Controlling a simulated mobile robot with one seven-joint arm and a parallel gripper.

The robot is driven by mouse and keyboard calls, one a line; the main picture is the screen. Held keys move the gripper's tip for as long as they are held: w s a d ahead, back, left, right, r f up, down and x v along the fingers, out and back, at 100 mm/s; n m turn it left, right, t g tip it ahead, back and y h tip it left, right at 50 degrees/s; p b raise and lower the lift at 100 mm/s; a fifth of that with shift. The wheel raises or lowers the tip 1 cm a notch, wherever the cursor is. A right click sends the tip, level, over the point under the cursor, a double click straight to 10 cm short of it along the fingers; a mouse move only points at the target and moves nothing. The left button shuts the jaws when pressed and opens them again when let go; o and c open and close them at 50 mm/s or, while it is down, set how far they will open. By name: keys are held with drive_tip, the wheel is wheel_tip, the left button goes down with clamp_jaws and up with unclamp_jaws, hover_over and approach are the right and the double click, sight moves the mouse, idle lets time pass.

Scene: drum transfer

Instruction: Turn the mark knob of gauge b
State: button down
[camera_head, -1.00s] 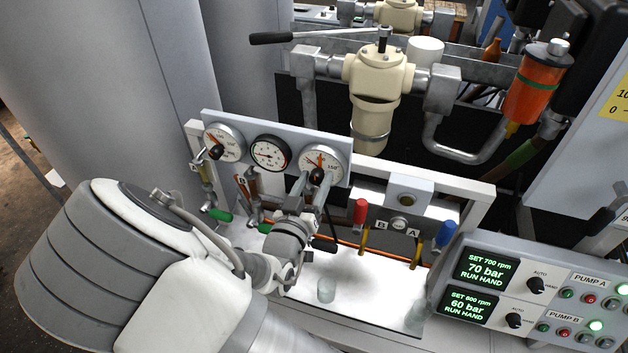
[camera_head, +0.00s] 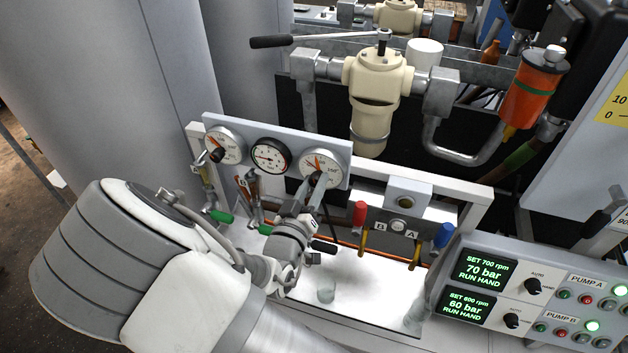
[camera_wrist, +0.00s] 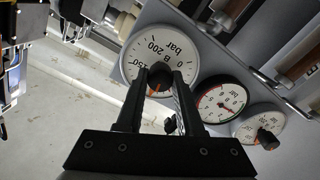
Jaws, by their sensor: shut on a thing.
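Gauge b (camera_wrist: 148,58) is a white dial marked B and bar, at the right end of the grey gauge panel in the head view (camera_head: 322,163). Its black mark knob (camera_wrist: 159,76) sits at the dial's centre, with a bit of orange showing by it. My gripper (camera_wrist: 160,84) is shut on this knob, one finger on each side. In the head view my gripper (camera_head: 318,180) reaches up to the dial from below and largely hides the knob.
A black-rimmed gauge (camera_head: 270,155) and another white gauge with a knob (camera_head: 224,144) share the panel. Green-handled valves (camera_head: 220,216) stand below left. Red (camera_head: 360,213) and blue (camera_head: 444,235) handles are to the right. A small clear cup (camera_head: 326,291) stands on the white surface.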

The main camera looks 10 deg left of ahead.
drive_tip(key=n+p, duration=0.2)
drive_tip(key=n, duration=0.2)
drive_tip(key=shift+r, duration=0.1)
drive_tip(key=shift+n+p, duration=0.5)
drive_tip(key=shift+n, duration=1.4)
drive_tip(key=c, duration=0.5)
unclamp_jaws()
drive_tip(key=shift+c, duration=0.2)
drive_tip(key=s+a+b, duration=0.1)
drive_tip(key=s, duration=1.6)
drive_tip(key=shift+s+a+b, duration=0.2)
drive_tip(key=shift+b, duration=0.2)
